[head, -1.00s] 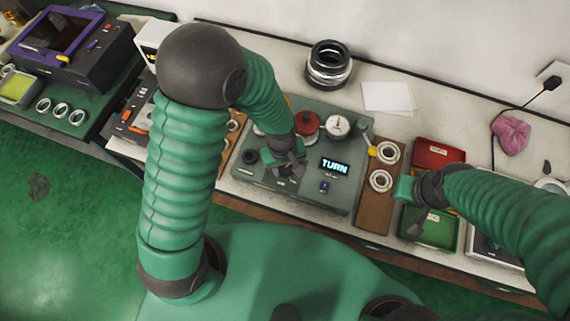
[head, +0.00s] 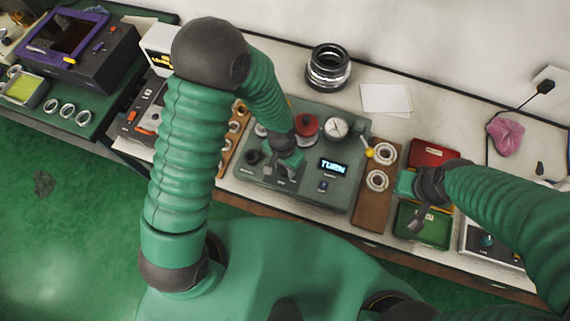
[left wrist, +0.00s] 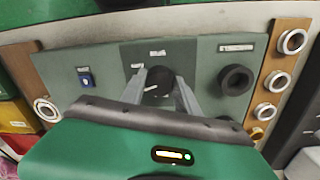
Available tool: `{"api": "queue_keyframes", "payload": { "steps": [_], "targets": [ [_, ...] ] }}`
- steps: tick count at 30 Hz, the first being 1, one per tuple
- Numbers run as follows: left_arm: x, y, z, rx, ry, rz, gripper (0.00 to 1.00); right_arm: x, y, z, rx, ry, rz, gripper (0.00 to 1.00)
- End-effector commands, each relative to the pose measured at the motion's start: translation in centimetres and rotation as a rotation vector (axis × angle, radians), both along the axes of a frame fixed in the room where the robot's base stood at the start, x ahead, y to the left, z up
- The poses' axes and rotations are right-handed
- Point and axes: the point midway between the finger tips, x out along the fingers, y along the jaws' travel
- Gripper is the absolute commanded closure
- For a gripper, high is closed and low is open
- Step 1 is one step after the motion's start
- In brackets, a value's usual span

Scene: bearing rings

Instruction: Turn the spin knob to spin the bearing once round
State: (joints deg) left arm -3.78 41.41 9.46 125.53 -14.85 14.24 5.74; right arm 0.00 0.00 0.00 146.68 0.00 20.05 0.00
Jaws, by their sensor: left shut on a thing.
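The test machine (head: 345,192) is a grey-green box with a display (head: 333,167) that reads "TURN". A red-topped part (head: 306,126) and a round dial gauge (head: 336,128) are on its far side. My left gripper (head: 281,172) is down at the machine's near face. In the left wrist view, the spin knob (left wrist: 158,84) is black and round, and the left gripper (left wrist: 160,94) is shut on it with one finger at each side. My right gripper (head: 417,222) hangs over the green bin; its jaw opening is unclear.
A second black knob (left wrist: 236,80) is beside the spin knob, and a blue button (left wrist: 86,80) is on its other side. Brown boards with bearing rings (head: 377,181) flank the machine. Red (head: 434,151) and green (head: 424,234) bins stand to the right.

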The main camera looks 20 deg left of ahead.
Motion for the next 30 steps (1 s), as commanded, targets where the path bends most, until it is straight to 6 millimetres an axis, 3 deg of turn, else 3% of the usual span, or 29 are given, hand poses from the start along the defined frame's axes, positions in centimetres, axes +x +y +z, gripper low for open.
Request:
{"api": "queue_keyframes", "payload": {
  "steps": [18,30],
  "targets": [
    [0.3,0.1,0.3,-0.001,-0.003,-0.57,1.0,0.0,0.0,2.5,0.0,0.0,0.0,1.0],
    [0.4,0.2,0.2,0.001,-0.002,-0.803,1.0,0.0,0.0,3.2,0.0,0.0,0.0,1.0]
  ]
}}
